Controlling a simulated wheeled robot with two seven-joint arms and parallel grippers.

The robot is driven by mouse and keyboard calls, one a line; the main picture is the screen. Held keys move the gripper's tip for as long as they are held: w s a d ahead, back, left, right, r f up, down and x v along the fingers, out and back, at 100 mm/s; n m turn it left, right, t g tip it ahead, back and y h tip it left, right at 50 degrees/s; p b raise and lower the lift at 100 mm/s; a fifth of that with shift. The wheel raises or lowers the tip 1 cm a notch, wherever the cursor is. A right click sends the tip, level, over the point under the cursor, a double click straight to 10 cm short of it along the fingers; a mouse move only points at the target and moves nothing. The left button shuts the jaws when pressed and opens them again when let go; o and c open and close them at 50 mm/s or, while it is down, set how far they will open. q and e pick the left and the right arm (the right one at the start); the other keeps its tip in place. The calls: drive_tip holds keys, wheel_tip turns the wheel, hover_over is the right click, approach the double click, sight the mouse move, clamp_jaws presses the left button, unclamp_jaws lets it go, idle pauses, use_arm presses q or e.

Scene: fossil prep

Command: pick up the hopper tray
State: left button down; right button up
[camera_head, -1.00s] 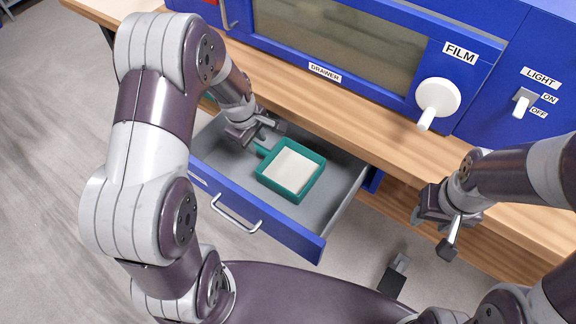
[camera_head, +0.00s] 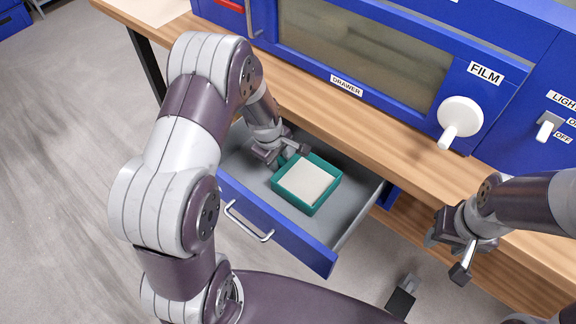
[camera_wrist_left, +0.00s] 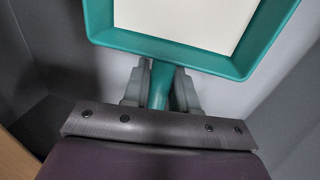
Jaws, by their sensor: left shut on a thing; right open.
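The hopper tray (camera_head: 306,209) is a teal square tray with a pale white filling, in the open drawer. It also shows at the top of the left wrist view (camera_wrist_left: 165,47), with a teal handle running down from it. My left gripper (camera_head: 287,154) is at the tray's upper left side. In the left wrist view its fingers (camera_wrist_left: 160,88) are shut on the tray's handle. Whether the tray touches the drawer floor I cannot tell. My right gripper (camera_head: 455,258) is open and empty at the right, in front of the bench edge.
The open drawer (camera_head: 347,230) has a blue front and a handle (camera_head: 247,222). Its grey walls surround the tray. Above it are the wooden bench edge (camera_head: 360,135) and a blue cabinet with a window, a white FILM knob (camera_head: 460,117) and a LIGHT switch (camera_head: 547,127).

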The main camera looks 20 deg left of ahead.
use_arm(q)
drive_tip(key=shift+r, duration=0.45)
drive_tip(key=s, duration=0.1)
drive_tip(key=s+a, duration=0.1)
drive_tip(key=s, duration=0.1)
drive_tip(key=shift+s+a+b, duration=0.15)
drive_tip(key=shift+s+b, duration=0.1)
drive_tip(key=shift+b, duration=0.1)
wheel_tip(320, 180, up, 14)
drive_tip(key=p, duration=0.3)
drive_tip(key=shift+s, duration=0.15)
drive_tip(key=c, duration=1.6)
unclamp_jaws()
clamp_jaws()
